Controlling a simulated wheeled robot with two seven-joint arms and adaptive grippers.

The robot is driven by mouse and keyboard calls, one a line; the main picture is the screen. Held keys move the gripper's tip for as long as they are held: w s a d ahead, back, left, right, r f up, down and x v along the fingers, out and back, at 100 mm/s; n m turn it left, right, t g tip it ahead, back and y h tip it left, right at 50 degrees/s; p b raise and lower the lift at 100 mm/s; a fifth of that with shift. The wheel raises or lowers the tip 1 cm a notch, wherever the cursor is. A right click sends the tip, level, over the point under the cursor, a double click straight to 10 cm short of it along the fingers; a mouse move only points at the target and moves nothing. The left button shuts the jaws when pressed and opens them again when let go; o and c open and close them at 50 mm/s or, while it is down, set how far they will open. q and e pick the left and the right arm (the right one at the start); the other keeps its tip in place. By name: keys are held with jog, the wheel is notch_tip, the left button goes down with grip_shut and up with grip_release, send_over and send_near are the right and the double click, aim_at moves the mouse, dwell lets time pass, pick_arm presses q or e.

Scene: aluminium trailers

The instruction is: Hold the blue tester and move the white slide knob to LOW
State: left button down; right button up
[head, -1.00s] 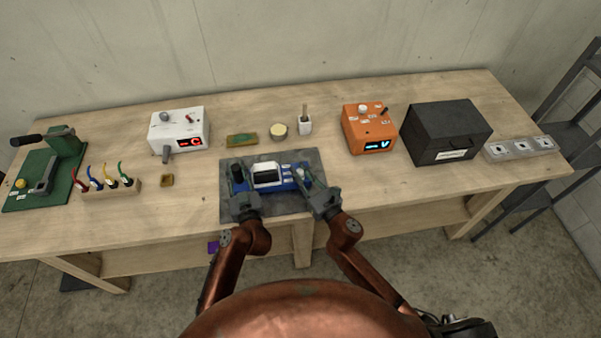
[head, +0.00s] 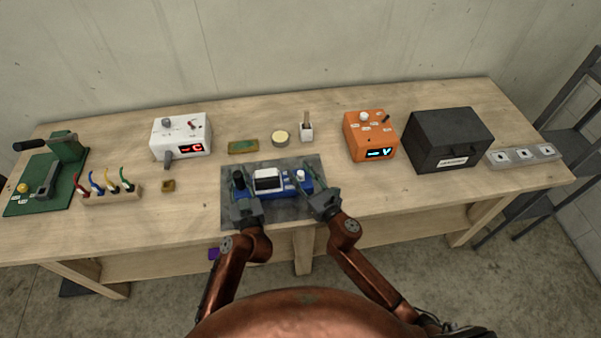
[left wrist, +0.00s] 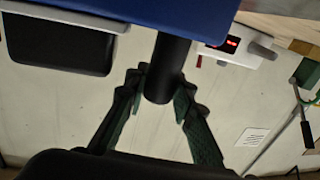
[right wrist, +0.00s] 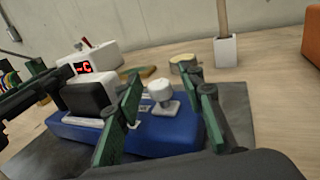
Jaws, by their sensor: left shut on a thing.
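The blue tester (head: 277,190) lies on a dark grey mat (head: 290,212) at the bench's front middle. It has a white-edged block (head: 267,177), a black upright post (head: 238,180) at its left end and a white knob (head: 300,175) towards its right end. My left gripper (head: 243,203) is shut on the black post, which stands between its fingers in the left wrist view (left wrist: 165,85). My right gripper (head: 318,192) is open at the tester's right end. In the right wrist view the white knob (right wrist: 160,92) shows between the spread fingers; contact is unclear. The LOW mark is unreadable.
An orange meter (head: 370,135) and black case (head: 450,140) stand right. Bare bench lies right of the mat.

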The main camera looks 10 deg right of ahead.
jog(key=v, duration=1.2)
pick_arm(q)
jog(key=c, duration=1.6)
grip_release()
